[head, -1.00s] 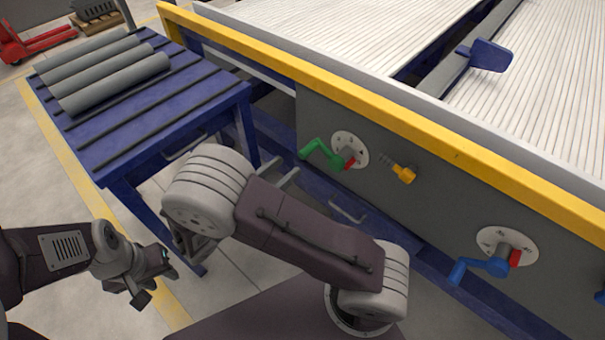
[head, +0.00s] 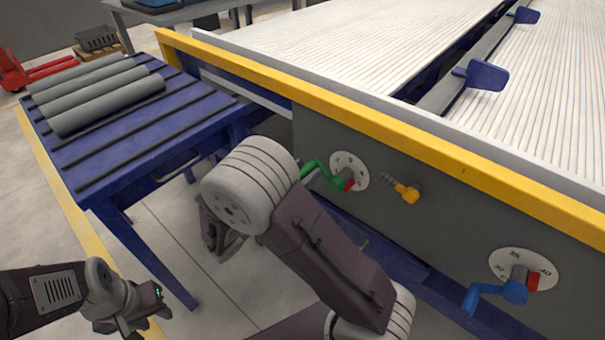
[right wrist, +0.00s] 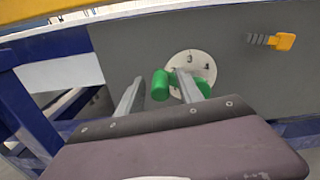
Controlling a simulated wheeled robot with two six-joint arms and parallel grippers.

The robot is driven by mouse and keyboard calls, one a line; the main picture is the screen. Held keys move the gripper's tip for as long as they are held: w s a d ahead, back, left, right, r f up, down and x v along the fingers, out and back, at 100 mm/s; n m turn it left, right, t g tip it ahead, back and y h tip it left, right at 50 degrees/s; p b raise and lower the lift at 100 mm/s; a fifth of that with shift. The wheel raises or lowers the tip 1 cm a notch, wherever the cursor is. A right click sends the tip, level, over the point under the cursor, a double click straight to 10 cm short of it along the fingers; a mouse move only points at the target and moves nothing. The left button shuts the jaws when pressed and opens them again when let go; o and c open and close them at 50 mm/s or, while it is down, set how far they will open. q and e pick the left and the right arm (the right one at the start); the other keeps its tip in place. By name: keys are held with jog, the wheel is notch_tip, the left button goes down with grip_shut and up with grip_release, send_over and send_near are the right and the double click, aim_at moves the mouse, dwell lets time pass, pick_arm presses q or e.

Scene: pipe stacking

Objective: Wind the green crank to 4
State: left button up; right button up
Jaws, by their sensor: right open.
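The green crank (head: 335,183) sits on a pale round dial (head: 349,165) on the grey side panel of the machine. A red marker (head: 350,185) is at its hub, at the lower right; the dial's figures are too small to read surely. In the right wrist view, my right gripper (right wrist: 161,75) is open, with the crank's green handle knob (right wrist: 160,85) between its fingers. The right finger overlaps the crank in the picture; contact cannot be told. In the head view my right arm hides that gripper. My left gripper (head: 140,312) is at lower left, away from the crank.
A yellow spring knob (head: 406,192) is right of the green dial. A blue crank (head: 492,294) with its own dial (head: 538,265) is further right. A yellow rail (head: 400,140) runs above the panel. A blue table (head: 130,150) with grey pipes (head: 108,103) stands at left.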

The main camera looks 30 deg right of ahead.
grip_shut()
dwell(1.3)
